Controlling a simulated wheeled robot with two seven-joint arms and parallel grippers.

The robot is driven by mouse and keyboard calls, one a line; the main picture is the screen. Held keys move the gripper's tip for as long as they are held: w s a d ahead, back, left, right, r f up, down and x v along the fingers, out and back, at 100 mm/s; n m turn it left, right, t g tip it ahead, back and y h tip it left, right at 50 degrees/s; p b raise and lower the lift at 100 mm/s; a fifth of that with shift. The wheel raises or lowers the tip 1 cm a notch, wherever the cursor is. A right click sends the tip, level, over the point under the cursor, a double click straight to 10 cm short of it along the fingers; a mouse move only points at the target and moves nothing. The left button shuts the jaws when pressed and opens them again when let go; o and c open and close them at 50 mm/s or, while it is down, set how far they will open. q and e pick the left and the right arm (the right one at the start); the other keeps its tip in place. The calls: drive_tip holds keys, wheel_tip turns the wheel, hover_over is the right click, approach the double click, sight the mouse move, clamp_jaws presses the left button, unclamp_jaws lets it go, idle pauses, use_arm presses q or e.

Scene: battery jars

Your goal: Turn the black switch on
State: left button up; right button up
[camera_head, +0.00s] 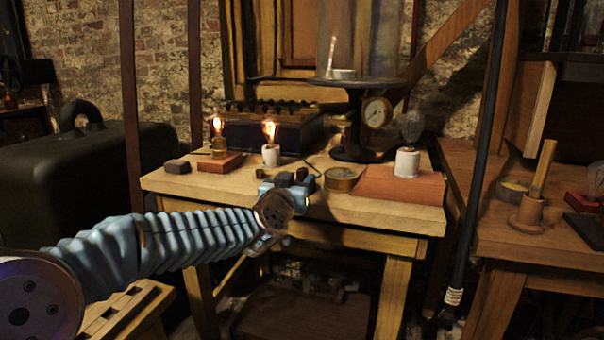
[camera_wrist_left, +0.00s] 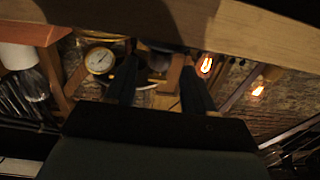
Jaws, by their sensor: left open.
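My left gripper (camera_head: 291,178) reaches over the front edge of the wooden table. In the left wrist view, its two dark fingers (camera_wrist_left: 158,78) stand apart with nothing clearly held between them. I cannot surely pick out the black switch. A small dark block (camera_head: 178,166) lies at the table's left end, but I cannot tell whether it is a switch. My gripper hides part of the tabletop at the front middle. My right gripper is not in view.
Two lit bulbs (camera_head: 218,128) (camera_head: 269,131) stand left of my gripper, and an unlit bulb (camera_head: 411,127) stands right. A round brass dial (camera_head: 341,179) lies close by. A pressure gauge (camera_head: 377,113) is behind. A black pole (camera_head: 480,165) rises at the right.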

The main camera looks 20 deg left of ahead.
sight(299, 175)
use_arm(q)
drive_tip(key=shift+w, duration=2.4)
drive_tip(key=shift+c, duration=0.5)
drive_tip(key=c, duration=0.8)
drive_tip(key=m+h+b, duration=0.1)
drive_tip(key=b, duration=0.2)
drive_tip(key=m+h+b, duration=0.1)
drive_tip(key=h+b, duration=0.1)
drive_tip(key=b, duration=0.2)
drive_tip(key=h+b, duration=0.1)
drive_tip(key=b, duration=0.3)
drive_tip(key=shift+d+f+m+h, duration=0.1)
drive_tip(key=shift+f+m+h, duration=0.15)
drive_tip(key=shift+m+h, duration=0.15)
drive_tip(key=shift+r+g+b, duration=0.15)
drive_tip(key=shift+g+b, duration=0.15)
drive_tip(key=shift+b, duration=0.25)
drive_tip(key=shift+r, duration=0.1)
drive_tip(key=o, duration=0.9)
